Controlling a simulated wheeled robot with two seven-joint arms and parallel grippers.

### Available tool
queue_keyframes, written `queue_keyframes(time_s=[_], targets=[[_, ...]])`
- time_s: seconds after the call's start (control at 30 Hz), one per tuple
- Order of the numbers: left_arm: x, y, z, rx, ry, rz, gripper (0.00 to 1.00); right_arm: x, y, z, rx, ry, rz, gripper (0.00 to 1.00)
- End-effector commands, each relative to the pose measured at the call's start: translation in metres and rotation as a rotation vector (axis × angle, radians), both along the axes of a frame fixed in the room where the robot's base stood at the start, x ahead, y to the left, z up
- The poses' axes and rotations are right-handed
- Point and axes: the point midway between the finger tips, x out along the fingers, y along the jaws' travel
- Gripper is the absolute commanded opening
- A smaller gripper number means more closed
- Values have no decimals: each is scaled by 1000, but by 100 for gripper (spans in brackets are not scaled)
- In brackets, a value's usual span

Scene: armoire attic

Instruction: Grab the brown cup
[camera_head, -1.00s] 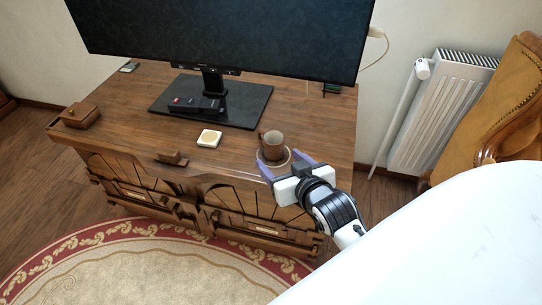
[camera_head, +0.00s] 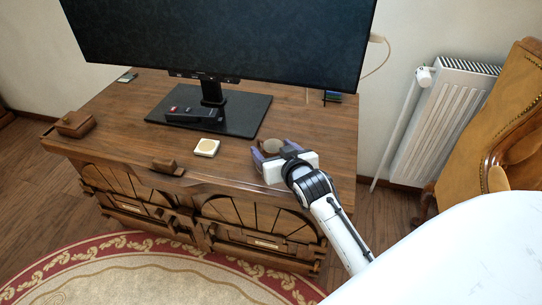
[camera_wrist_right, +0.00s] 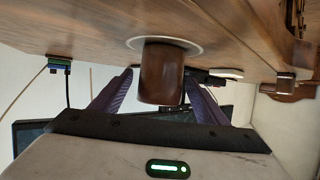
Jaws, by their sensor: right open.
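The brown cup (camera_head: 272,145) stands near the right front corner of the wooden cabinet top, mostly hidden behind my right gripper (camera_head: 274,150) in the head view. In the right wrist view, which shows the scene upside down, the brown cup (camera_wrist_right: 160,75) stands on a pale saucer (camera_wrist_right: 163,43). The purple fingers of my right gripper (camera_wrist_right: 158,97) are open, one on each side of the cup. Whether either finger touches it cannot be told. My left gripper is not in view.
A monitor (camera_head: 215,40) on a dark stand (camera_head: 250,112) is behind the cup. A white square coaster (camera_head: 207,147) lies to its left. A radiator (camera_head: 440,115) stands to the right.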

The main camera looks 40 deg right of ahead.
Motion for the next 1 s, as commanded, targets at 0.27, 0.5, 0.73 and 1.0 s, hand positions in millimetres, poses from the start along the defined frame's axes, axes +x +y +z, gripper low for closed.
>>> queue_keyframes(time_s=[0.27,0.5,0.73,1.0], targets=[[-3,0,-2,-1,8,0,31,0,0,0,1,1,1,50],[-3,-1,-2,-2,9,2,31,0,0,1,0,-2,1,19],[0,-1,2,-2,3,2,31,0,0,8,0,-3,1,19],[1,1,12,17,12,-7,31,0,0,60,-2,-5,1,19]])
